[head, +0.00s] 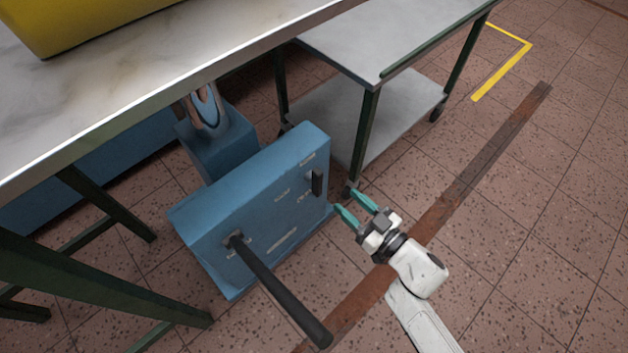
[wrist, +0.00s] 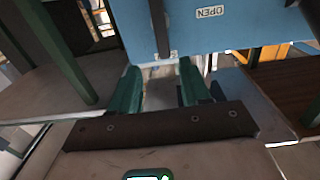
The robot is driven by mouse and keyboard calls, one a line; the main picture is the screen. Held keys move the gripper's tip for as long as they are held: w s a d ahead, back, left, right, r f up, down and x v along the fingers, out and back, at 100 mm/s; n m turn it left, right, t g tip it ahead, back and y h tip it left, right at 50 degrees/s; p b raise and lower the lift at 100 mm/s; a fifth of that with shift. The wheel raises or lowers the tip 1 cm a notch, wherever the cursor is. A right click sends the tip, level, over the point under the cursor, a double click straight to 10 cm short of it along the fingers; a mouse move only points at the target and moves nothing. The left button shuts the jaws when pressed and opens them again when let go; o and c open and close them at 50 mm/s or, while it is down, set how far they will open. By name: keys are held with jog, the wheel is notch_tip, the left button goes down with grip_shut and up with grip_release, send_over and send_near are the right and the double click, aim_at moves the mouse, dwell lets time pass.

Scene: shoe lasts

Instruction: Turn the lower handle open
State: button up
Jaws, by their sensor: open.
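A blue box-shaped machine (head: 255,200) stands low by the metal table. Its front face bears two black handles. The long bar handle (head: 280,291) is mounted at the face's left and sticks out toward the camera. The short handle (head: 317,183) sits near the face's right edge. My gripper (head: 349,199) is open and empty, just right of the short handle and apart from it. In the wrist view, my green fingers (wrist: 157,80) are spread below the blue face (wrist: 215,32).
A metal worktop (head: 150,80) with green legs overhangs the machine on the left, with a yellow object (head: 85,20) on it. A wheeled two-shelf cart (head: 380,110) stands behind. Tiled floor (head: 520,240) is open to the right.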

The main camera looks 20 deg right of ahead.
aim_at(321, 181)
jog(key=b+x, duration=0.1)
jog(key=x, duration=0.2)
jog(key=b+x, duration=0.1)
jog(key=x, duration=0.3)
jog(key=b+x, duration=0.1)
jog(key=x, duration=0.3)
jog(key=shift+a+f, duration=0.15)
jog(key=shift+a, duration=0.1)
jog(key=shift+c, duration=0.5)
grip_shut()
jog(key=shift+s, duration=0.1)
